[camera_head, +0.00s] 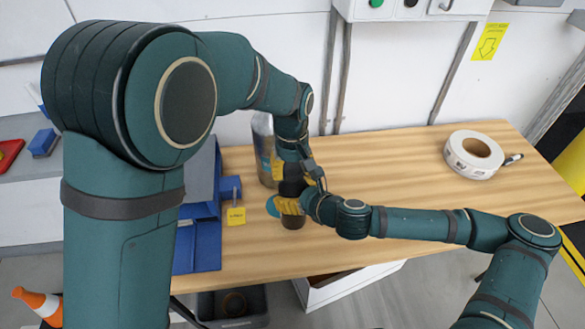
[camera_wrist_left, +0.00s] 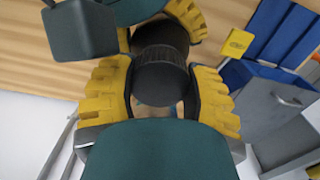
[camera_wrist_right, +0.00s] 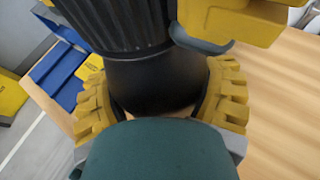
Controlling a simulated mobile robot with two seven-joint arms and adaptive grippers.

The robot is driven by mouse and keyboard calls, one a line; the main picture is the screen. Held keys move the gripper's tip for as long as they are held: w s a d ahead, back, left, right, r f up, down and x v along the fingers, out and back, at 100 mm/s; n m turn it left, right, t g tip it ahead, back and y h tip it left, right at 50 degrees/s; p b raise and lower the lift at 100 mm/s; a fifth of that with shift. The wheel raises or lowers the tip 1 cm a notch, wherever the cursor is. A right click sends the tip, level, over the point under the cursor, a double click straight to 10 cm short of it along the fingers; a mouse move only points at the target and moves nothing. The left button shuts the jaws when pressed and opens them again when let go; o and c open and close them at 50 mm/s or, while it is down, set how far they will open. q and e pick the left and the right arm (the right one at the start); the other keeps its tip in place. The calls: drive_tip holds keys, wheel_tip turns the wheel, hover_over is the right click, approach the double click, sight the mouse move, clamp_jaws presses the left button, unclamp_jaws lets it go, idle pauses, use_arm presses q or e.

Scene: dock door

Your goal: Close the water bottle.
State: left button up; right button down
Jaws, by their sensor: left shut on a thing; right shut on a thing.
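The water bottle (camera_head: 292,222) is dark and stands about upright near the table's front edge. My right gripper (camera_head: 289,207) is shut around its smooth black body (camera_wrist_right: 155,85), low on the bottle. A ribbed black cap (camera_wrist_right: 115,30) shows above that body in the right wrist view. My left gripper (camera_head: 296,172) reaches down from above and is shut on the cap, which also shows between its yellow fingers in the left wrist view (camera_wrist_left: 160,75).
A clear jar (camera_head: 263,135) stands close behind the bottle. A blue disc (camera_head: 272,207) lies beside the bottle. A white tape roll (camera_head: 456,160) sits far right. The table's middle right is clear.

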use_arm(q)
drive_tip(key=m, duration=0.3)
drive_tip(key=o, duration=1.3)
drive_tip(key=shift+r, duration=0.1)
drive_tip(key=shift+r, duration=2.2)
